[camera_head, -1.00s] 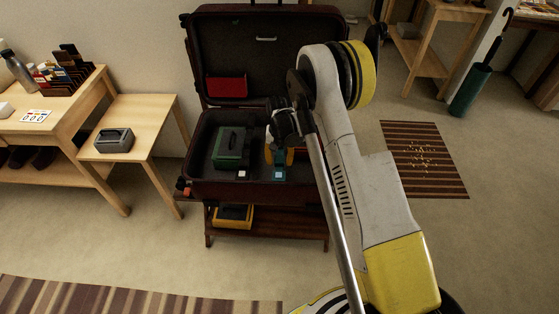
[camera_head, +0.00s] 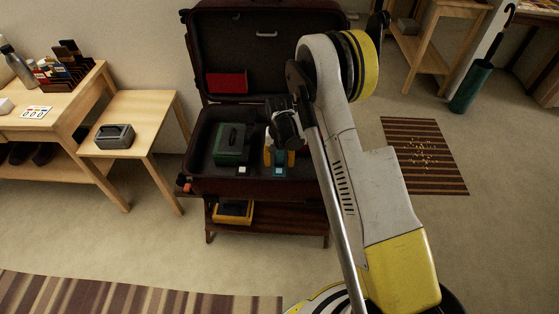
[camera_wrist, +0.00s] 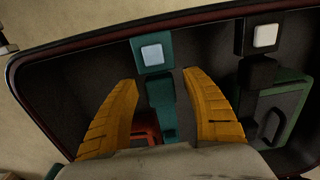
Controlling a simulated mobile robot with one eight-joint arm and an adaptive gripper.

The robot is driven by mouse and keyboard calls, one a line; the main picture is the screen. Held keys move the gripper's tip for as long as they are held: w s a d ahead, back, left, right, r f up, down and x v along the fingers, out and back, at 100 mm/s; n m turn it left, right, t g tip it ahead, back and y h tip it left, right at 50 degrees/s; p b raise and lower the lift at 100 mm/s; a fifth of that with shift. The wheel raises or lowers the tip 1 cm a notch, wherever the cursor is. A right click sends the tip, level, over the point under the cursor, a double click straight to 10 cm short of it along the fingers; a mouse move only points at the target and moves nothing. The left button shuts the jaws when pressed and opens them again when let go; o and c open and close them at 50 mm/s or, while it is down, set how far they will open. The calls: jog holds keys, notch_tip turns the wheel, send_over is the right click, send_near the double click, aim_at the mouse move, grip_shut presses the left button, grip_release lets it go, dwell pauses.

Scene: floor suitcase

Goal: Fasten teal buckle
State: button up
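The teal buckle shows in the wrist view as a teal base (camera_wrist: 151,66) with a pale square button (camera_wrist: 152,53) and a teal tongue piece (camera_wrist: 161,93) close to it. Whether tongue and base touch is hard to tell. In the head view the teal buckle (camera_head: 279,172) lies at the suitcase's front edge. My gripper (camera_wrist: 158,80) is open, its yellow fingers on either side of the teal tongue, with visible gaps. In the head view my gripper (camera_head: 279,158) points down into the suitcase, just behind the teal base.
The open suitcase (camera_head: 205,185) rests on a dark rack (camera_head: 270,222). A green case (camera_head: 231,144) and a black buckle with a white button (camera_wrist: 265,36) are beside my gripper. A red piece (camera_wrist: 146,126) lies near one finger. The suitcase rim (camera_wrist: 90,41) surrounds this area.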

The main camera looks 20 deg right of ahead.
aim_at(280, 161)
notch_tip(280, 161, up, 12)
dwell(0.6)
